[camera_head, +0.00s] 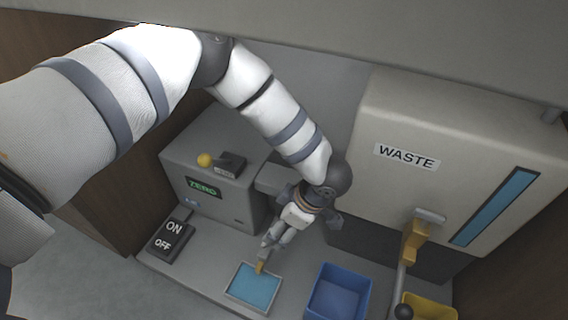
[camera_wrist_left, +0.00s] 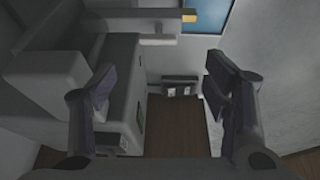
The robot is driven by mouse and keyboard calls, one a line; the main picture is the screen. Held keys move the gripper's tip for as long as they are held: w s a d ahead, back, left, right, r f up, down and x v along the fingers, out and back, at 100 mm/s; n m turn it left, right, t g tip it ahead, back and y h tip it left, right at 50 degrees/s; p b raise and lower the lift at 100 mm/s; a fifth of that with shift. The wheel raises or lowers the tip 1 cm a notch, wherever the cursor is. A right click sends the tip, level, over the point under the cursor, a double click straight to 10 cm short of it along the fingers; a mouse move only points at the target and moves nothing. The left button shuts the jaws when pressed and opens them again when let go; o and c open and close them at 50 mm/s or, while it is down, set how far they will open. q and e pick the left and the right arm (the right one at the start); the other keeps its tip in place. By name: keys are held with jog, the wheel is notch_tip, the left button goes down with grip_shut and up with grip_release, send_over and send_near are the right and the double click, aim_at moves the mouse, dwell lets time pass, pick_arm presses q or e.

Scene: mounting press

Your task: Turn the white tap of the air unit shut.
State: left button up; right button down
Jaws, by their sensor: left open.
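My left gripper (camera_head: 309,207) hangs over the bench beside the grey box, fingers apart. In the left wrist view the gripper (camera_wrist_left: 157,68) is open, with nothing between its fingertips. Below it in the head view, a pale bar with a yellow tip (camera_head: 262,267) reaches over the blue tray. In the left wrist view, a pale bar (camera_wrist_left: 158,42) and the yellow tip (camera_wrist_left: 189,15) lie ahead near the top. I cannot tell whether the pale bar is the white tap. No part is clearly readable as the air unit; my arm hides some of the bench.
The grey ZERO box (camera_head: 221,188) has a yellow knob (camera_head: 205,160) on top. An ON/OFF switch (camera_head: 172,238), blue tray (camera_head: 253,287), blue bin (camera_head: 338,295) and yellow bin (camera_head: 430,306) stand in front.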

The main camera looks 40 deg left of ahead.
pick_arm(q)
jog(key=b+x, duration=0.4)
jog(key=x, duration=0.7)
jog(key=shift+a+f, duration=0.25)
jog(key=shift+f, duration=0.1)
pick_arm(e)
jog(key=shift+s+a+f+g, duration=0.1)
jog(key=shift+s+f+g, duration=0.15)
jog(key=shift+f, duration=0.4)
jog(key=shift+s+f+g, duration=0.2)
jog(key=shift+f+g, duration=0.05)
jog(key=shift+f, duration=0.35)
pick_arm(q)
jog(key=shift+c, duration=0.6)
jog(key=c, duration=1)
